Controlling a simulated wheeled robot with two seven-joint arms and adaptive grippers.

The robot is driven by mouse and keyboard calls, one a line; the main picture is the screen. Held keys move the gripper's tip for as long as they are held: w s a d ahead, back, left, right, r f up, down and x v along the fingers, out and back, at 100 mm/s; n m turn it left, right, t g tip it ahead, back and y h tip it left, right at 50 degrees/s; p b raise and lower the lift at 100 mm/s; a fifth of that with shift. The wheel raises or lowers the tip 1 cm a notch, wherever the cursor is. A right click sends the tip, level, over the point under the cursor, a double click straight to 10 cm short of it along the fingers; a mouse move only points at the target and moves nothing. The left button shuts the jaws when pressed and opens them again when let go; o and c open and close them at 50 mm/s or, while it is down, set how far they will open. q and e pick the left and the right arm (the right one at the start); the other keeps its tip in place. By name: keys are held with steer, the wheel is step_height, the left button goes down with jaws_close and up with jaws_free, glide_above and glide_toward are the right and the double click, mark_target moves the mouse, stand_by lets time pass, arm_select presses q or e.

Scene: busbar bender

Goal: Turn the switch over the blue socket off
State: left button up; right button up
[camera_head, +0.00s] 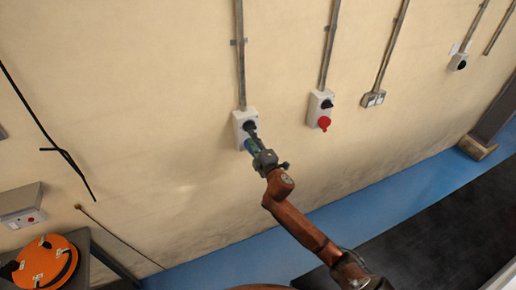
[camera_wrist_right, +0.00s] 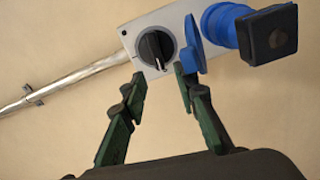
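The black rotary switch (camera_wrist_right: 156,48) sits on a white box with the blue socket (camera_wrist_right: 222,22) beside it in the right wrist view. In the head view the white box (camera_head: 239,117) is on the wall, with the blue socket (camera_head: 249,144) below the black switch (camera_head: 249,126). My right gripper (camera_wrist_right: 158,78) is open, its two green fingers apart with the tips close to the switch, one on each side of its lower part in the picture. I cannot tell whether they touch it. In the head view my right gripper (camera_head: 254,138) partly covers the socket. My left gripper is not in view.
A black square plug (camera_wrist_right: 270,33) is at the blue socket. To the right on the wall is a similar box with a red socket (camera_head: 324,123). An orange disc (camera_head: 45,262) lies at the lower left. Grey conduits run up the wall.

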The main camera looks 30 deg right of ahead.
steer(key=s, duration=0.7)
steer(key=shift+s+a, duration=0.2)
